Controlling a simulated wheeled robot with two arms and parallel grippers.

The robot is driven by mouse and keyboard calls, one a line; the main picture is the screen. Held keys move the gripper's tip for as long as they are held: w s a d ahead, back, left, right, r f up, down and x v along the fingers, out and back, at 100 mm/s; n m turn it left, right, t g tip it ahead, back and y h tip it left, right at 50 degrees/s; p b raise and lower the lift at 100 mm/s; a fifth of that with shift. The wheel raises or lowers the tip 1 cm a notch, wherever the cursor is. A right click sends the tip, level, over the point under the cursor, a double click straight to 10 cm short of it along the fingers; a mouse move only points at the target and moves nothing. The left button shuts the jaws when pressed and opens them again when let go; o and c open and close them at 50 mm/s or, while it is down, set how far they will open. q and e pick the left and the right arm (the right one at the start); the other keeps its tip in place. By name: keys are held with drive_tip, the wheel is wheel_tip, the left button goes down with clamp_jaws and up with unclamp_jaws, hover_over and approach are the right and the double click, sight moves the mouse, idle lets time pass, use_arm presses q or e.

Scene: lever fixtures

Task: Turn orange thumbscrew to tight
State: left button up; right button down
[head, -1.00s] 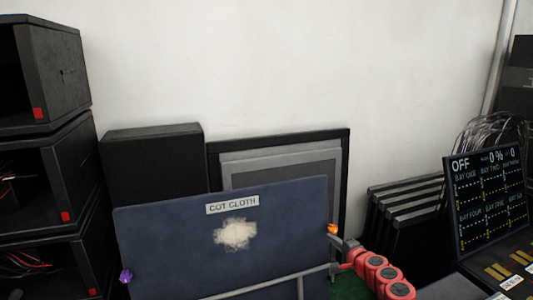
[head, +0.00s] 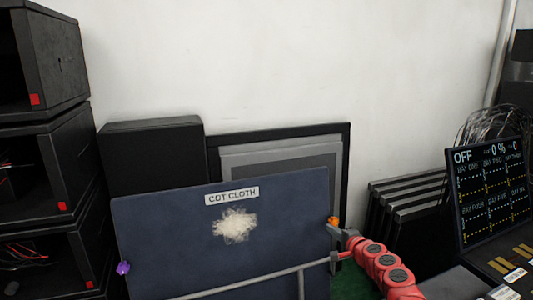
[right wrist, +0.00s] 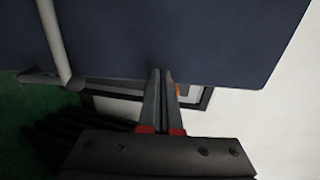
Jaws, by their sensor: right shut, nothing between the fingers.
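An orange thumbscrew (head: 333,220) sits at the right edge of the dark blue board labelled COT CLOTH (head: 170,235). A sliver of orange (right wrist: 178,90) also shows beside the fingers in the right wrist view. My right gripper (head: 331,230) is just below the thumbscrew in the head view. Its grey fingers (right wrist: 159,72) are together and empty, in front of the board's edge. I cannot tell whether they touch the thumbscrew. A purple knob (head: 123,268) is at the board's left edge. My left gripper is not in view.
A grey rail (head: 265,277) runs across the lower front of the board. Black cabinets (head: 50,150) stand at the left. A display (head: 490,195) reading OFF and 0 % stands at the right, near black stacked panels (head: 400,215). The wall above is bare.

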drive_tip(key=shift+w+d+r, duration=0.15)
drive_tip(key=shift+d, duration=0.1)
drive_tip(key=shift+r, duration=0.25)
idle(0.4)
drive_tip(key=shift+w+r+p, duration=0.15)
drive_tip(key=shift+r+p, duration=0.15)
drive_tip(key=shift+r, duration=0.3)
drive_tip(key=shift+d+r, duration=0.1)
drive_tip(key=shift+r, duration=0.1)
idle(0.4)
